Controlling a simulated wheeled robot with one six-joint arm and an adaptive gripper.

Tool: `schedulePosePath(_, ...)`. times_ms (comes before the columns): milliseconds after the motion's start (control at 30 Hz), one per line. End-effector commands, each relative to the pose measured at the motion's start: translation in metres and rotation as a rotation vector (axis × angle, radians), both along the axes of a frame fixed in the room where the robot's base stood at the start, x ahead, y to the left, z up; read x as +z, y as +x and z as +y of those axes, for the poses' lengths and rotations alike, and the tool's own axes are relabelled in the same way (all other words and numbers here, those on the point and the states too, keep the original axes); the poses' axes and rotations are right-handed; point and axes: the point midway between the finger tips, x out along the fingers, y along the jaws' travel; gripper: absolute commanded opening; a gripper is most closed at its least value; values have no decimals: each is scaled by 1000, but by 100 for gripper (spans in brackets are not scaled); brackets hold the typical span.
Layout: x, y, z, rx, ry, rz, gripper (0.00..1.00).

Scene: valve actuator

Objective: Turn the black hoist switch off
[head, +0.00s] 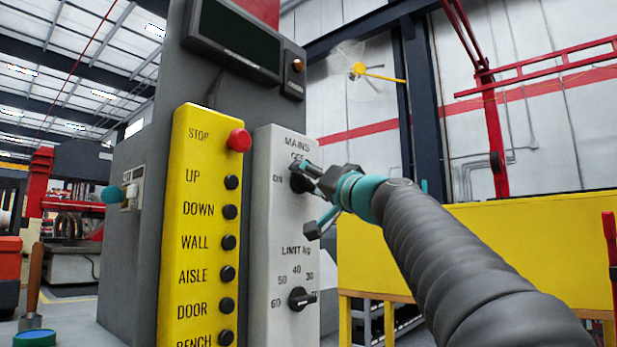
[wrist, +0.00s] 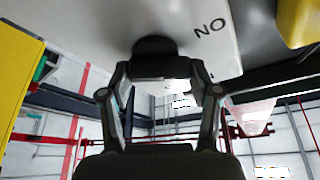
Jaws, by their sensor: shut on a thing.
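The black hoist switch (head: 299,184) is a round knob under the MAINS label on the light grey panel (head: 270,225). OFF is printed above it and ON to its left. My gripper (head: 312,175) reaches it from the right and is shut on it. In the wrist view the dark switch (wrist: 155,46) sits between the two fingers of my gripper (wrist: 158,72), with the ON label to its right. The fingers partly hide the switch, so I cannot tell exactly where its pointer stands.
Below is a black LIMIT KG knob (head: 301,298). Left of the panel is a yellow push-button box (head: 200,265) with a red STOP button (head: 239,139). A dark display (head: 235,38) hangs above. A yellow cabinet (head: 480,250) stands behind my arm on the right.

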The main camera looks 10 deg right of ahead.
Motion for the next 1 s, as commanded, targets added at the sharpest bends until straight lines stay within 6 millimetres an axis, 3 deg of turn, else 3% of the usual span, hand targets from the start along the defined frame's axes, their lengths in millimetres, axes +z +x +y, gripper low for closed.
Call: schedulePosePath(1000, 1, 2, -2, 2, 674, 493, 28)
